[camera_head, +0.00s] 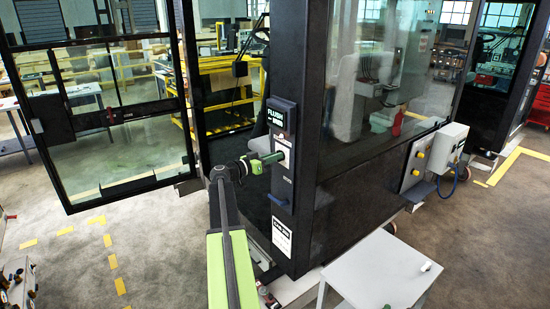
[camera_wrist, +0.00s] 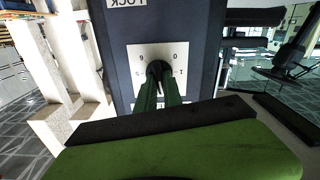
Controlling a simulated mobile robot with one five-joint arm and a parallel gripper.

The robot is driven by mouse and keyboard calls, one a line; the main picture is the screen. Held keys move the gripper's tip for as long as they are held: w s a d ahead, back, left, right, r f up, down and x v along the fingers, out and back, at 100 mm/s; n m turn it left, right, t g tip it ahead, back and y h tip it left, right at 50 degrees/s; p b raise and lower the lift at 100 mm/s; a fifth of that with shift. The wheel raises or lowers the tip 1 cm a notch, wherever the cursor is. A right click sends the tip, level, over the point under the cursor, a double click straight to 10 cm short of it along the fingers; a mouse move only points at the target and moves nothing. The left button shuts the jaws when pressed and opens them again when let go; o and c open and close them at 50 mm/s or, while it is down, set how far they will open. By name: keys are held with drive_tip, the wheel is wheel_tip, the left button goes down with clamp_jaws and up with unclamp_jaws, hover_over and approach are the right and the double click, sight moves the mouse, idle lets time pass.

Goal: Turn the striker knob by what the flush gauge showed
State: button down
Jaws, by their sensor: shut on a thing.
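The striker knob (camera_wrist: 155,68) is a dark round knob on a white dial plate (camera_wrist: 136,54) with digits around it, seen upside down in the wrist view. My gripper (camera_wrist: 158,82) is shut on the knob, with dark green fingers on either side of it. The fingers hide much of the knob and the lower dial, so I cannot read its pointer. In the head view my gripper (camera_head: 277,157) reaches the dial on the dark cab post. The flush gauge (camera_head: 279,116) is a display above it reading "FLUSH" with a lower line too small to read surely.
The glazed cab door (camera_head: 92,110) stands open at the left. A grey side table (camera_head: 375,270) with a small white object (camera_head: 426,266) stands at the lower right. A grey control box (camera_head: 448,148) is on the cab's right side.

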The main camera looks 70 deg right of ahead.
drive_tip(key=shift+w+d+f+n+b, duration=0.1)
drive_tip(key=shift+n, duration=2.45)
drive_tip(key=shift+w+f+n+b, duration=0.1)
drive_tip(key=shift+n, duration=2.5)
drive_tip(key=shift+w+d+f+n+b, duration=0.1)
drive_tip(key=shift+n, duration=2.45)
drive_tip(key=c, duration=1.5)
unclamp_jaws()
drive_tip(key=shift+a, duration=0.15)
